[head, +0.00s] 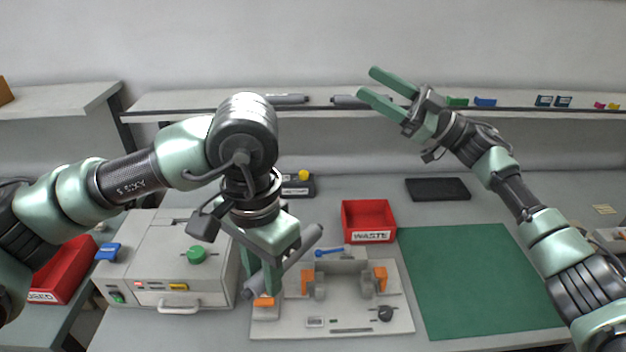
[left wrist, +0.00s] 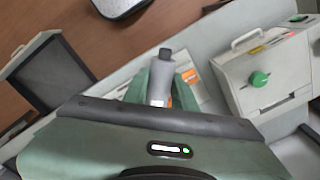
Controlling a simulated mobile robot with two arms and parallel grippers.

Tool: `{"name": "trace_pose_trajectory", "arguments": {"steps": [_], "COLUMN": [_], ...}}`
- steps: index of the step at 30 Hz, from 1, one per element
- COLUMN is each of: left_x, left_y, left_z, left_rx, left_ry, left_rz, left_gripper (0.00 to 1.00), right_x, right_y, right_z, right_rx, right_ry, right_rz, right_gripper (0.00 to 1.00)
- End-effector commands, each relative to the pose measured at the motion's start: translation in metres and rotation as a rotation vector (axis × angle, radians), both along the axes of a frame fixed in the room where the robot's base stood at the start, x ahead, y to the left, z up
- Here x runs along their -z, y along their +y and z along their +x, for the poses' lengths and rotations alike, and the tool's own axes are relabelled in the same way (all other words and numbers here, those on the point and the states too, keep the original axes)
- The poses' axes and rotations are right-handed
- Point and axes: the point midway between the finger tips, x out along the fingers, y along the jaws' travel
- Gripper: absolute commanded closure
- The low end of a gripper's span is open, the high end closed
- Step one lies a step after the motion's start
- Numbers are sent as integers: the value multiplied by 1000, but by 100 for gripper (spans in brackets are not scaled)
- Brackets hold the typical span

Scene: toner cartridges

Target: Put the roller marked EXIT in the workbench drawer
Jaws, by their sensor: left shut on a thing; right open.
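My left gripper (head: 262,272) is shut on a grey roller (head: 309,239), which slants in the jaws over the left side of the fixture plate. My right gripper (head: 368,84) is open and empty, raised in front of the back shelf. In the left wrist view a dark, framed tray shape (left wrist: 52,72) at the left looks like an open drawer; I cannot tell for sure.
The fixture plate (head: 350,327) carries orange clamps. A grey machine (head: 150,235) with a green knob stands left. A red WASTE bin (head: 368,220) and a green mat (head: 470,280) lie right. More grey rollers (head: 288,98) lie on the back shelf.

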Motion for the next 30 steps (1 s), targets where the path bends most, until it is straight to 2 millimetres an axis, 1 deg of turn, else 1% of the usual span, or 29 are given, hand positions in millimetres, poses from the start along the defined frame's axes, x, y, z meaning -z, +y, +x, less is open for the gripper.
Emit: {"name": "trace_pose_trajectory", "arguments": {"steps": [1,2,3,5,6,8,9,11,12,14,15,19,21,24,26,30], "left_x": [0,0,0,0,0,0,0,0,0,0,0,0,0,0,0,0], "left_y": [0,0,0,0,0,0,0,0,0,0,0,0,0,0,0,0], "left_z": [0,0,0,0,0,0,0,0,0,0,0,0,0,0,0,0], "left_rx": [0,0,0,0,0,0,0,0,0,0,0,0,0,0,0,0], "left_ry": [-1,-1,-1,-1,-1,-1,-1,-1,-1,-1,-1,-1,-1,-1,-1,-1], "left_rz": [-1,-1,-1,-1,-1,-1,-1,-1,-1,-1,-1,-1,-1,-1,-1,-1], "left_gripper": [100,100,100,100,100,100,100,100,100,100,100,100,100,100,100,100], "right_x": [-7,-9,-9,-7,-4,4,13,28,39,53,60,74,77,82,87,105], "right_y": [28,44,63,92,109,133,145,158,161,159,155,139,134,131,132,140], "right_z": [-15,-25,-38,-61,-76,-102,-119,-143,-156,-170,-176,-186,-188,-191,-193,-201], "right_rx": [-84,-133,-200,-305,-376,-485,-556,-656,-710,-766,-790,-822,-824,-825,-825,-828], "right_ry": [-29,-40,-55,-77,-89,-103,-107,-107,-100,-81,-65,-17,1,14,16,16], "right_rz": [-59,-98,-154,-252,-328,-462,-565,-746,-868,-1037,-1139,-1381,-1453,-1498,-1503,-1499], "right_gripper": [44,44,44,44,44,44,44,44,44,44,44,44,44,44,44,44]}}
